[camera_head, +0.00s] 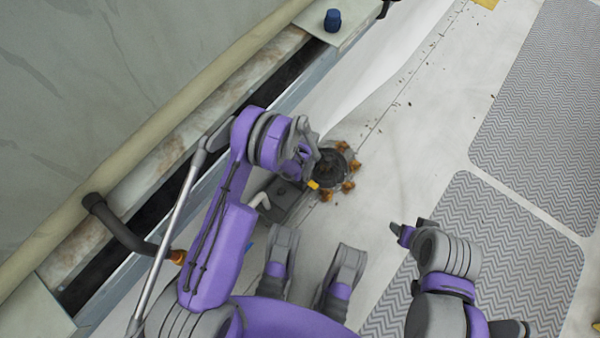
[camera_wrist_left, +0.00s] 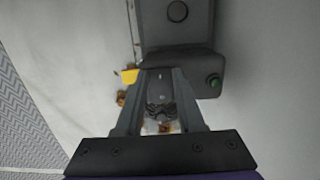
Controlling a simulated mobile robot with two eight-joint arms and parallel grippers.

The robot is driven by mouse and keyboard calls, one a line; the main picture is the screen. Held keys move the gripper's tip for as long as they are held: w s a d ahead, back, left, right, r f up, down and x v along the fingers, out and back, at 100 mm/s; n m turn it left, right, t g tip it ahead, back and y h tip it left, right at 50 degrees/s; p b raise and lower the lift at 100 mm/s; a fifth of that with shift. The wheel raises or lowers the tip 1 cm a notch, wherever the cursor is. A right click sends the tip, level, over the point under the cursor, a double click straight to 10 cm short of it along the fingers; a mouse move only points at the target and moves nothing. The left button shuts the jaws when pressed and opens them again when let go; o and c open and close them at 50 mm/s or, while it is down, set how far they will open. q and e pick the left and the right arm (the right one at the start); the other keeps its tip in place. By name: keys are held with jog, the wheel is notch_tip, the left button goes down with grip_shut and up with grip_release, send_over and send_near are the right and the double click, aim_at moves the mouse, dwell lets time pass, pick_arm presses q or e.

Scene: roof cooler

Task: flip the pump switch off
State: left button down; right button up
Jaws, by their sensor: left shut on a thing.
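A dark grey box, apparently the pump switch box (camera_head: 285,199), sits on the white roof deck in the head view, partly behind my left arm. In the left wrist view the box (camera_wrist_left: 178,35) has a round button on top and a small green light (camera_wrist_left: 214,82) at its front corner. My left gripper (camera_head: 308,168) is over the box's far end. In the left wrist view my left gripper (camera_wrist_left: 163,73) has its fingertips against the box's near end, shut on a part there, seemingly the switch; it is mostly hidden. My right arm's end (camera_head: 402,234) shows small, jaws unclear.
A dark round drain (camera_head: 330,170) ringed by orange leaves lies beside the box, with a yellow tag (camera_head: 313,184) near it. A pale bent handle (camera_head: 260,202) is left of the box. A blue cap (camera_head: 333,20) stands on the ledge. Grey mats (camera_head: 500,240) lie right.

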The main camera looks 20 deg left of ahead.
pick_arm(q)
jog(key=shift+w+d+r+g+y, duration=0.1)
jog(key=shift+w+g+y, duration=0.2)
jog(key=shift+g, duration=0.5)
jog(key=c, duration=0.5)
grip_release()
jog(key=p+v, duration=0.2)
jog(key=v, duration=0.8)
jog(key=shift+r+p, duration=0.3)
jog(key=shift+r, duration=0.1)
